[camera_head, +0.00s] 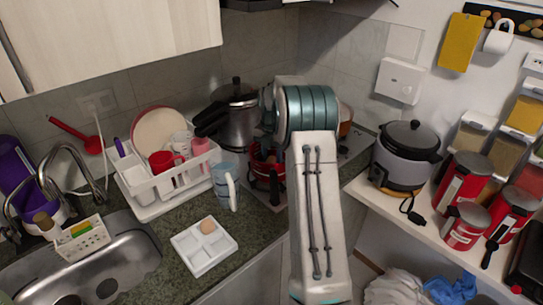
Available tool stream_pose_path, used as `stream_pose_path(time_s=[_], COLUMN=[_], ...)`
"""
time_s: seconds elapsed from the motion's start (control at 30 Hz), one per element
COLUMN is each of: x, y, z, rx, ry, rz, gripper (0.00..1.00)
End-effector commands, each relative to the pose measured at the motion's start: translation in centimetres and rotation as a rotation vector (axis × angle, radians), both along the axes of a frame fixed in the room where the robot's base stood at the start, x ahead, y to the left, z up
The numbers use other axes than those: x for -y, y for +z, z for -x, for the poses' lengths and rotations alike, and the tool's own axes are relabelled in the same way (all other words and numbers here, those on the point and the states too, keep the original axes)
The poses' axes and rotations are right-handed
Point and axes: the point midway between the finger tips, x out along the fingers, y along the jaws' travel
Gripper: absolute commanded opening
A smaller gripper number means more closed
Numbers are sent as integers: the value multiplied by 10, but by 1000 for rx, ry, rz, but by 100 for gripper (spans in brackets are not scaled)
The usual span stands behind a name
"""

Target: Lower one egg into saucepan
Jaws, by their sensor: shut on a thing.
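A white egg tray (190,250) sits on the counter in front of the dish rack, with one brown egg (208,226) in a back compartment. A red saucepan (262,160) stands on the stove behind my arm, and its right side and inside are mostly hidden. My gripper (267,138) shows only as a dark part left of my teal joint, above the saucepan. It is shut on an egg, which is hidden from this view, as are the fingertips. I cannot tell how high the egg is over the saucepan.
A pressure cooker (235,120) stands close behind the saucepan. A blue-and-white mug (224,185) is just left of it, beside the white dish rack (150,208). A sink (95,275) is at the left; a rice cooker (403,160) and red canisters (463,182) are at the right.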

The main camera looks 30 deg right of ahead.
Motion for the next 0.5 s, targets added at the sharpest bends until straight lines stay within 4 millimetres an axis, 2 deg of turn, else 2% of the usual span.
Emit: stream_pose_path(time_s=[0.07,0.1,0.17,0.5], x=[0,0,0,0], y=[0,0,0,3], z=[0,0,0,0], rx=[0,0,0,1], ry=[0,0,0,0], rz=[0,0,0,1], gripper=[13,44,61,61])
